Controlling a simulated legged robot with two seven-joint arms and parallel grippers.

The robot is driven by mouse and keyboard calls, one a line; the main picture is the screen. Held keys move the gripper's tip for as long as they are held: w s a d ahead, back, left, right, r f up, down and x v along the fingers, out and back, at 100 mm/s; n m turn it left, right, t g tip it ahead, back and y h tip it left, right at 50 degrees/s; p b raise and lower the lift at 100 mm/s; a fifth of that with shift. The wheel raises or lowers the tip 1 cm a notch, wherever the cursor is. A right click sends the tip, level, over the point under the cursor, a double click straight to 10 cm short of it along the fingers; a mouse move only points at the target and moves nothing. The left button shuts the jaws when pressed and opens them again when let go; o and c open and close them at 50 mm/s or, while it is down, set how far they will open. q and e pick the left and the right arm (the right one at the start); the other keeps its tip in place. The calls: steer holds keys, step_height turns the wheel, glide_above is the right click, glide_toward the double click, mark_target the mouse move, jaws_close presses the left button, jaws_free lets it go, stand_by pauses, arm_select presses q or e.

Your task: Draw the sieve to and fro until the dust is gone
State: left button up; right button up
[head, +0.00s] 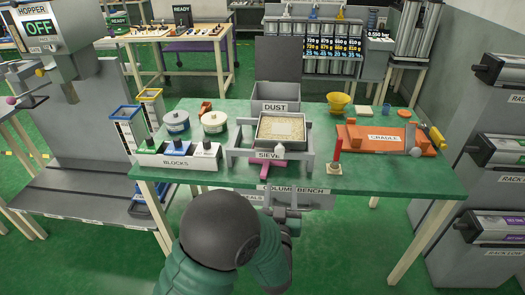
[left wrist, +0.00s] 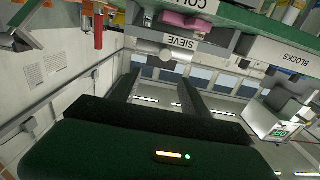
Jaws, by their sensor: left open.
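The sieve (head: 308,160) is a grey frame at the middle of the green bench (head: 375,180). Its tray holds a pale, grainy layer (head: 282,128). A light knob (head: 280,149) is on its front, above a pink bar (head: 265,170). The grey dust bin (head: 275,92) stands behind the sieve. My left gripper (head: 282,212) is open at the bench's front edge, below and in front of the sieve, apparently empty. The left wrist view is upside down; its two dark fingers (left wrist: 160,90) are spread, with the sieve label (left wrist: 180,42) beyond them. My right gripper is not in view.
A blocks holder (head: 176,162) and two round lidded pots stand left of the sieve. A red upright handle (head: 336,150) and an orange cradle (head: 385,139) stand to the right. A yellow bowl (head: 339,102) is behind. The front right of the bench is clear.

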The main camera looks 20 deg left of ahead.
arm_select(q)
glide_toward(280, 152)
steer(key=b+x, duration=0.1)
steer(key=x, duration=0.7)
steer(key=shift+w+d, duration=0.1)
steer(key=shift+d, duration=0.05)
steer(key=shift+w+a, duration=0.2)
steer(key=shift+a, duration=0.35)
steer(key=shift+d, duration=0.4)
steer(key=c, duration=0.8)
steer(key=shift+c, duration=1.2)
steer(key=shift+a, duration=0.2)
jaws_close()
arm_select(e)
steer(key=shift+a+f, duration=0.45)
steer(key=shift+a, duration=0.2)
